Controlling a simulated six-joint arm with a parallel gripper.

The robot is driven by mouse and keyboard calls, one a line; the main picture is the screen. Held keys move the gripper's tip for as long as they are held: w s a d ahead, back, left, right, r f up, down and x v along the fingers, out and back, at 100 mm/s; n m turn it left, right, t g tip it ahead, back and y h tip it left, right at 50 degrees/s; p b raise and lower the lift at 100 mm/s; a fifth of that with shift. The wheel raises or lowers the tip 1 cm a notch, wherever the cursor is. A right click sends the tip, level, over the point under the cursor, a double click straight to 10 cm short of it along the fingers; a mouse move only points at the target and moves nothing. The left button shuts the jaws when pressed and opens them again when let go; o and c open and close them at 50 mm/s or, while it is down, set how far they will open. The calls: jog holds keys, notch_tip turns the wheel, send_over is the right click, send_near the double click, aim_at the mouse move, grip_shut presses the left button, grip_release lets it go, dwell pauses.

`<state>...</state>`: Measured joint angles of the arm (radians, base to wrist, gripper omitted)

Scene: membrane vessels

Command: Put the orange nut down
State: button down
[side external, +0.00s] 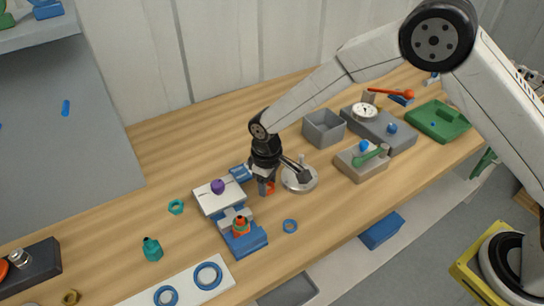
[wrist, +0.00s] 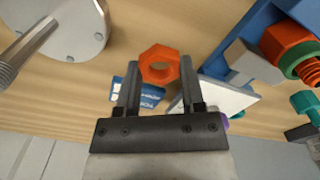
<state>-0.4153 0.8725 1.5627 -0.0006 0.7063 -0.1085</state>
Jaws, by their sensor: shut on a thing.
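The orange nut (wrist: 158,66) is a hexagonal ring between the two fingertips of my gripper (wrist: 158,75) in the wrist view. My gripper is shut on it, one finger on each side. In the side external view my gripper (side external: 266,182) points down over the wooden table, and the orange nut (side external: 270,187) shows low at its fingers, close to the tabletop. I cannot tell whether the nut touches the table.
A blue and white fixture (side external: 243,240) with a purple knob (side external: 217,186) stands left of my gripper. A round metal plate with a post (side external: 299,180) is close on the right.

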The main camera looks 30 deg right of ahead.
aim_at(267, 198)
jog(key=shift+w+f, duration=0.1)
jog(key=shift+f, duration=1.55)
jog(key=shift+f, duration=0.1)
jog(key=shift+c, duration=1)
grip_release()
notch_tip(267, 198, up, 12)
